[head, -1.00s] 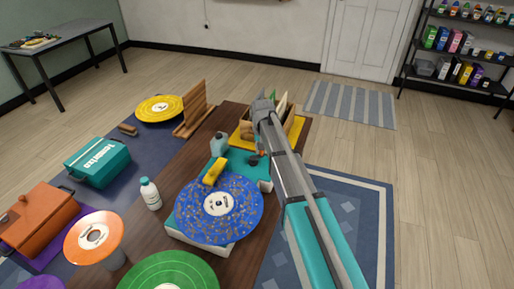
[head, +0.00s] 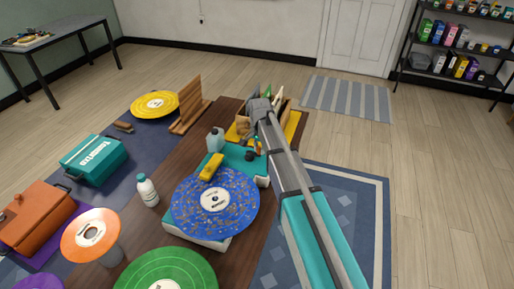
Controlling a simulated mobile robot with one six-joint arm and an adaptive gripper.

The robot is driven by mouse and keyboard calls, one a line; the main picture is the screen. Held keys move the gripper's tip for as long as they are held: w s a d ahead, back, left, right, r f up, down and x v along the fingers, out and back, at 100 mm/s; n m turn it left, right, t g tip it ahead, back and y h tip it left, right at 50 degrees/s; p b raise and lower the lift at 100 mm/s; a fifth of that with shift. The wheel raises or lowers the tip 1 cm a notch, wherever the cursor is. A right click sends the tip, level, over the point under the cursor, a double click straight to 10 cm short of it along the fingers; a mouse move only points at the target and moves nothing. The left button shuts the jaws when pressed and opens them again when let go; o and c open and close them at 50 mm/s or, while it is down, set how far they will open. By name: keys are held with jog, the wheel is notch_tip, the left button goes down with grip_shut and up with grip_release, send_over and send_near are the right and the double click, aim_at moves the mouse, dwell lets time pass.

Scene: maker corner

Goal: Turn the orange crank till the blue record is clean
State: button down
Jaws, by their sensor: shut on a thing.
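The blue record (head: 214,203) lies flat on a white and teal cleaning machine (head: 243,164). Its blue face carries many brown specks around the white label. A yellow block (head: 211,167) rests over the record's far edge. My gripper (head: 252,148) is at the far right side of the machine, below the end of my arm. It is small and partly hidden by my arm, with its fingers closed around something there. The orange crank is mostly hidden by the gripper and arm; I cannot make out its handle clearly.
A white bottle (head: 147,191), a grey-blue bottle (head: 215,140), an orange record (head: 90,235) and a green record (head: 165,272) stand near the machine. A wooden box (head: 241,121) is behind it, a wooden rack (head: 190,108) at back left.

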jog(key=shift+a, duration=0.15)
jog(key=c, duration=0.5)
grip_release()
jog(key=shift+c, duration=0.2)
